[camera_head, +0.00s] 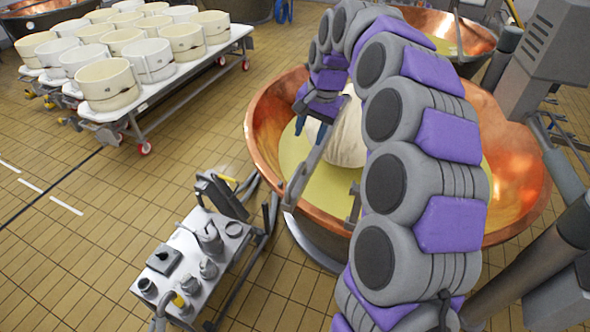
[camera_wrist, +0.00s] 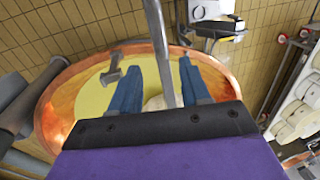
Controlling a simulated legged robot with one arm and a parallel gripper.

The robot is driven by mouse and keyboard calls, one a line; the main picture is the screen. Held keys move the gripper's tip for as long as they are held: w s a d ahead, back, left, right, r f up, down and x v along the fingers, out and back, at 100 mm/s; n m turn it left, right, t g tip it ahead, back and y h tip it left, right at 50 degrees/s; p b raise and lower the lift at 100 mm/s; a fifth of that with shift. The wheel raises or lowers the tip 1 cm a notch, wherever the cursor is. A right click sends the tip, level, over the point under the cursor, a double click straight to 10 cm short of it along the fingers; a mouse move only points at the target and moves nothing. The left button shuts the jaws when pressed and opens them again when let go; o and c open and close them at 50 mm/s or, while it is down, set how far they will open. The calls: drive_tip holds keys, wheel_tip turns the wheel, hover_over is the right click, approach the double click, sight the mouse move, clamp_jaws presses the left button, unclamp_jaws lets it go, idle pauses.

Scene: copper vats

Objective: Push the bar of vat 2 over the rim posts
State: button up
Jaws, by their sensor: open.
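The copper vat (camera_head: 265,115) holds yellow liquid and a pale cloth bundle (camera_head: 347,140), partly hidden by my arm. A grey metal bar (camera_head: 308,165) slants from the bundle toward the near left rim. My gripper (camera_head: 311,128) is over the vat beside the bundle, its blue fingers pointing down. In the wrist view, the bar (camera_wrist: 160,40) runs between the spread fingers of my open gripper (camera_wrist: 158,70), with gaps on both sides. A T-shaped grey post (camera_wrist: 114,69) stands left of the fingers there; it also shows near the front rim in the head view (camera_head: 354,205). The bar's far end is hidden.
A small trolley with metal fittings (camera_head: 238,229) stands at the front left of the vat. A white wheeled table (camera_head: 140,113) with several white moulds (camera_head: 108,83) is farther left. Another copper vat (camera_head: 470,30) is behind. Tiled floor between them is clear.

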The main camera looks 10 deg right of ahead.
approach(296, 174)
drive_tip(key=f, duration=0.2)
drive_tip(key=a+f, duration=0.1)
drive_tip(key=f, duration=0.1)
drive_tip(key=a+f, duration=0.1)
drive_tip(key=f, duration=0.1)
drive_tip(key=shift+w+a+f, duration=0.1)
drive_tip(key=shift+w+a, duration=0.1)
drive_tip(key=shift+w+d+f, duration=0.2)
drive_tip(key=shift+d+f, duration=0.75)
drive_tip(key=shift+f, duration=0.2)
drive_tip(key=shift+d+f, duration=0.1)
drive_tip(key=shift+d, duration=0.15)
drive_tip(key=shift+a, duration=1.1)
drive_tip(key=c, duration=0.3)
drive_tip(key=shift+c, duration=0.7)
drive_tip(key=shift+d, duration=0.5)
drive_tip(key=c, duration=0.3)
drive_tip(key=shift+d, duration=0.1)
clamp_jaws()
